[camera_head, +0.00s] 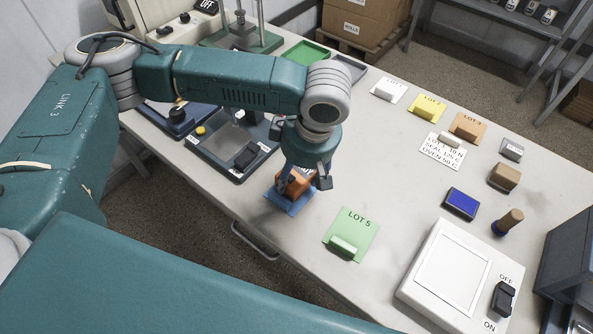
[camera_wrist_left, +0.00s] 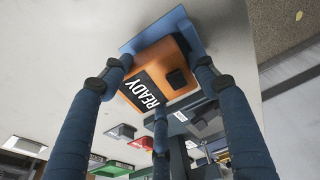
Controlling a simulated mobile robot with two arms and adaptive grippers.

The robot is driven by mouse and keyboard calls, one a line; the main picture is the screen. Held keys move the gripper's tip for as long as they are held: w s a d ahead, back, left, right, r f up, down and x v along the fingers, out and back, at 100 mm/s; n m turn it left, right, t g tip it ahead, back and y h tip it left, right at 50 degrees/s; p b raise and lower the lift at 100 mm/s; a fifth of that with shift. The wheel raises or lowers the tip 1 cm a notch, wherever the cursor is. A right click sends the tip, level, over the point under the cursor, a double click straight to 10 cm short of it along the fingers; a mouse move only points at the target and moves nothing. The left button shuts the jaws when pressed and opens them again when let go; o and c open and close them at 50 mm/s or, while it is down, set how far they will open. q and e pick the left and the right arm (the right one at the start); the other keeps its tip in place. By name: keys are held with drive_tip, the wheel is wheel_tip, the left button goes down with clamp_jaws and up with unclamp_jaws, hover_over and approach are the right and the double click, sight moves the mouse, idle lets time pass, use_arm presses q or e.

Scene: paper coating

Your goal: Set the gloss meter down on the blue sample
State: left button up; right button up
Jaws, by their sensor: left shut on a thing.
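The gloss meter (camera_head: 293,184) is an orange block with a dark display. In the left wrist view the gloss meter (camera_wrist_left: 160,82) shows the word READY. My left gripper (camera_head: 307,178) is shut on it, coming from above, and its fingers (camera_wrist_left: 160,95) stand around the body. The blue sample (camera_head: 287,204) is a flat blue sheet near the table's front edge. The meter is over it, and blue borders (camera_wrist_left: 146,34) show around the meter's far end. I cannot tell whether the meter's base touches the sheet. My right gripper is not in view.
A green LOT 5 sheet (camera_head: 357,226) with a green block lies just right of the blue sample. A dark tray device (camera_head: 214,158) stands close on the left. A white lightbox (camera_head: 444,268) stands at the right front. The table middle (camera_head: 385,165) is clear.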

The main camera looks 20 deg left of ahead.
use_arm(q)
drive_tip(key=shift+s+d+f+p, duration=0.15)
drive_tip(key=shift+s+f+p, duration=0.2)
drive_tip(key=shift+s+p, duration=0.15)
idle(0.3)
drive_tip(key=o, duration=2)
drive_tip(key=shift+w, duration=0.1)
drive_tip(key=shift+c, duration=0.2)
drive_tip(key=shift+w+r, duration=0.1)
drive_tip(key=shift+r, duration=0.25)
drive_tip(key=v, duration=1.1)
drive_tip(key=shift+r, duration=0.25)
